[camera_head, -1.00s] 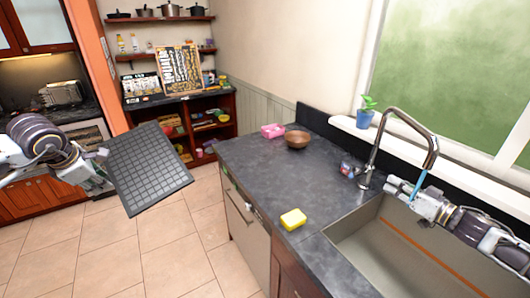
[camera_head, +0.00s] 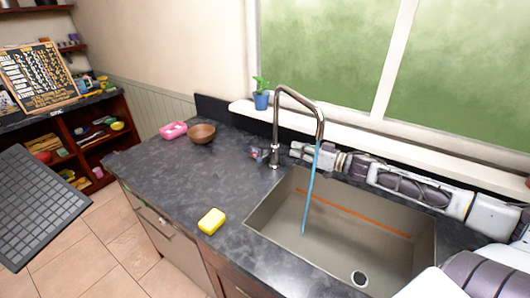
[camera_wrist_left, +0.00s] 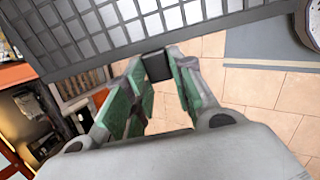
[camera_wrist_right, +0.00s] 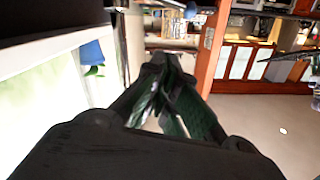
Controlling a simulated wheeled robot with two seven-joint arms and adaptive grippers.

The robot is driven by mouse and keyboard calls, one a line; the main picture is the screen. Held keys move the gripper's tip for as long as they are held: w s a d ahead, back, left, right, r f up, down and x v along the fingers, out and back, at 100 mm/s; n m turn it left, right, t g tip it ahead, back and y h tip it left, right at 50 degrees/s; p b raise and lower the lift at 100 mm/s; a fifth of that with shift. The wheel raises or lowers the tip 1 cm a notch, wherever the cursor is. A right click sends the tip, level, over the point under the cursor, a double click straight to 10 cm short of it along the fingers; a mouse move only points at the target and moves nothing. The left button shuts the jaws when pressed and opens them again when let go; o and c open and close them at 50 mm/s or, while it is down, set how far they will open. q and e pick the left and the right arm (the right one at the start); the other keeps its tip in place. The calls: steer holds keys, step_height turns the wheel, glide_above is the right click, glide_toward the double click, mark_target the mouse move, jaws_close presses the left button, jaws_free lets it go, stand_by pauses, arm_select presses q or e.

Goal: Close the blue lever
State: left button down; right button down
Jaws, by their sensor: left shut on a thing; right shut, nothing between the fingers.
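The chrome faucet (camera_head: 300,98) arches over the sink. A thin blue stream (camera_head: 312,190) hangs from its spout down into the basin. I cannot make out a separate blue lever; the area at the faucet's base (camera_head: 275,158) is small and unclear. My right gripper (camera_head: 298,150) is shut and empty, just right of the faucet's upright, behind the stream. It also shows in the right wrist view (camera_wrist_right: 165,75). My left gripper (camera_wrist_left: 157,70) is shut on the edge of a dark gridded panel (camera_wrist_left: 120,30), also at the left of the head view (camera_head: 38,205).
The sink (camera_head: 385,225) is set in a dark counter (camera_head: 165,170). A yellow sponge (camera_head: 211,221), brown bowl (camera_head: 201,134) and pink box (camera_head: 173,130) stand on it. A blue-potted plant (camera_head: 261,99) sits on the window sill. The counter's middle is clear.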

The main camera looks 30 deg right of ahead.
arm_select(q)
steer(key=shift+f, duration=0.2)
arm_select(e)
steer(key=shift+w+a, duration=0.2)
steer(key=shift+w, duration=0.1)
arm_select(q)
steer(key=shift+f+b, duration=0.35)
steer(key=shift+b, duration=0.2)
arm_select(e)
steer(key=shift+w+a, duration=0.35)
steer(key=shift+w, duration=0.25)
arm_select(q)
steer(key=shift+f, duration=0.1)
arm_select(e)
steer(key=shift+w+a, duration=0.1)
steer(key=shift+w, duration=0.1)
arm_select(q)
steer(key=shift+f, duration=0.2)
arm_select(e)
steer(key=shift+x, duration=1.25)
arm_select(q)
steer(key=shift+r, duration=0.1)
arm_select(e)
steer(key=shift+w+a, duration=0.2)
steer(key=shift+w, duration=0.2)
